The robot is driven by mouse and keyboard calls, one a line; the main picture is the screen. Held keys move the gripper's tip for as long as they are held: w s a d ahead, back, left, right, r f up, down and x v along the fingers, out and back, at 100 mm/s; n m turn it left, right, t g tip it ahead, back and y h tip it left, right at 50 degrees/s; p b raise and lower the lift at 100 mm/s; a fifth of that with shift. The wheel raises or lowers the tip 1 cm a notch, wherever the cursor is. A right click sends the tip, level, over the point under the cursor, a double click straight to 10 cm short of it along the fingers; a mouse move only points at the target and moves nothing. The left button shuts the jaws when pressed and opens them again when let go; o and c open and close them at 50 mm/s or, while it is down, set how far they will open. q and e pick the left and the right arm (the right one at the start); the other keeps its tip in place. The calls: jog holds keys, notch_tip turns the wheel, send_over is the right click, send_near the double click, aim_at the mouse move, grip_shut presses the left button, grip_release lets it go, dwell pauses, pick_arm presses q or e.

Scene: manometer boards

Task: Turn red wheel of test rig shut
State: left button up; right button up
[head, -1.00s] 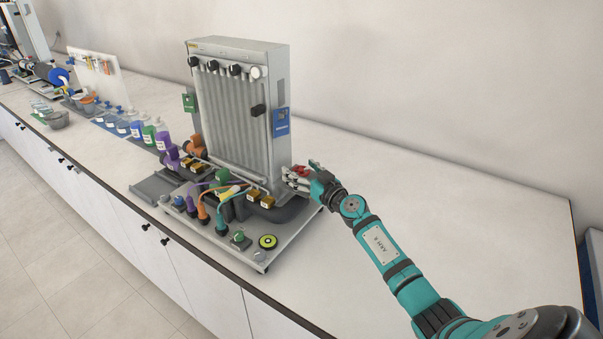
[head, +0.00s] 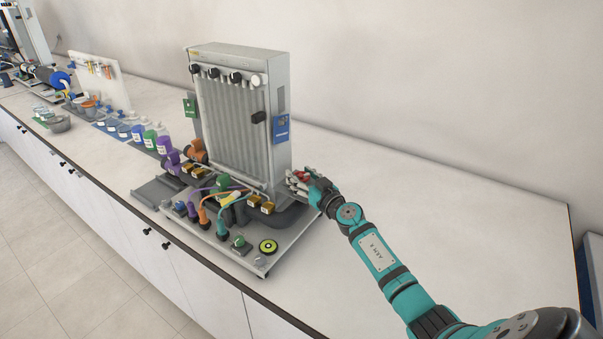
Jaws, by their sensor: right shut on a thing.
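The test rig (head: 238,122) is a tall grey manometer board on a grey base plate (head: 258,262), standing on the bench. The red wheel (head: 303,176) is low at the rig's right side and shows only as a small red patch between my fingers. My right gripper (head: 299,182) reaches in from the right and is shut on the red wheel. Its fingers hide most of the wheel, so how far the wheel is turned cannot be seen. My left gripper is not in view.
The base carries coloured hoses, brass blocks (head: 260,204), a green knob (head: 239,242) and a yellow-black dial (head: 268,246). Bottles (head: 150,138) and bowls (head: 60,122) stand to the left. The bench (head: 430,230) right of the rig is bare, with a wall behind.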

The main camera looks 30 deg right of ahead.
jog(key=m+h+p, duration=0.2)
jog(key=h+p, duration=0.1)
jog(key=shift+a+r, duration=0.1)
jog(key=shift+r, duration=0.2)
jog(key=shift+f+m+g+h+p, duration=0.15)
jog(key=shift+m+g+h+p, duration=0.2)
jog(key=shift+h, duration=0.35)
jog(key=shift+w+f+m+h+b, duration=0.15)
jog(key=shift+m+h+b, duration=0.15)
jog(key=shift+m+h, duration=0.3)
jog(key=m+g+h+b, duration=0.1)
jog(key=m+h+b, duration=0.1)
jog(key=h+b, duration=0.1)
jog(key=m+g+h+b, duration=0.2)
jog(key=b, duration=0.4)
jog(key=shift+f+h, duration=0.15)
jog(key=shift+h, duration=0.25)
jog(key=shift+r+m+g+h+b, duration=0.3)
jog(key=shift+g+b, duration=0.15)
jog(key=shift+b, duration=0.45)
jog(key=o, duration=1.2)
jog(key=shift+f, duration=0.1)
